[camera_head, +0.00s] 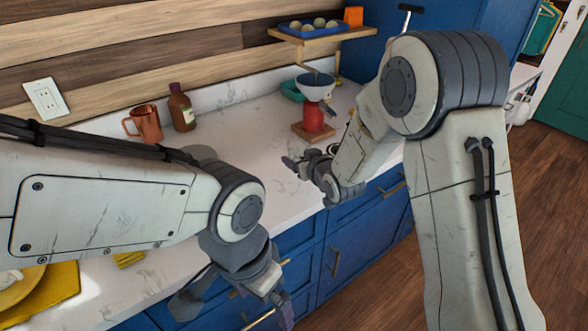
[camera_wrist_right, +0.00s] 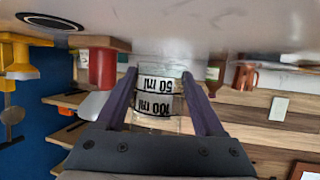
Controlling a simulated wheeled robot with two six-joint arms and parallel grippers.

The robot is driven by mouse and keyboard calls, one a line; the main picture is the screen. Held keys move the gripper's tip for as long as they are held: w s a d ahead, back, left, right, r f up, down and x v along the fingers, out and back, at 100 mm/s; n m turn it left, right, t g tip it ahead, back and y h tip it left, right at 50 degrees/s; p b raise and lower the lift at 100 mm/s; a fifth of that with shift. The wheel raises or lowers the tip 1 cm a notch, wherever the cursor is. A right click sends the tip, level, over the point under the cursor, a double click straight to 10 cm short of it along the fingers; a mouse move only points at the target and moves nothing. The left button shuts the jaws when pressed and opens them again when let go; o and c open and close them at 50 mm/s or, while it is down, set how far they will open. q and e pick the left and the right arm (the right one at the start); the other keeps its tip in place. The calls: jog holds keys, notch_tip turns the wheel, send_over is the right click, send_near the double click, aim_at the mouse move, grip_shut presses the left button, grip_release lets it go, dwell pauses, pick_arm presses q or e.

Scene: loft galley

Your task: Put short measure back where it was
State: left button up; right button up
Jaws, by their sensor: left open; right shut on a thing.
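The short measure (camera_wrist_right: 156,96) is a clear cup with black bands marked "50 ml" and "100 ml". It sits between the two fingers of my right gripper (camera_wrist_right: 160,78) in the right wrist view, which shows the scene upside down. The gripper is shut on it. In the head view my right gripper (camera_head: 300,164) is over the counter, in front of the red stand; I cannot make out the measure there. My left gripper (camera_head: 238,300) is open and empty, low in front of the blue drawers.
A red stand with a white bowl (camera_head: 314,88) is on a wooden base on the white counter (camera_head: 235,160). A copper mug (camera_head: 145,124) and brown bottle (camera_head: 181,108) stand at the wall. A wooden shelf (camera_head: 345,34) holds a blue tray. A dark ring (camera_wrist_right: 50,22) marks the counter.

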aim_at(294, 177)
jog(key=shift+w+a+f, duration=0.45)
jog(key=shift+w+a, duration=0.05)
jog(key=shift+a, duration=0.15)
notch_tip(294, 177, down, 4)
jog(key=shift+p, duration=0.35)
jog(key=shift+f, duration=0.15)
jog(key=o, duration=1.5)
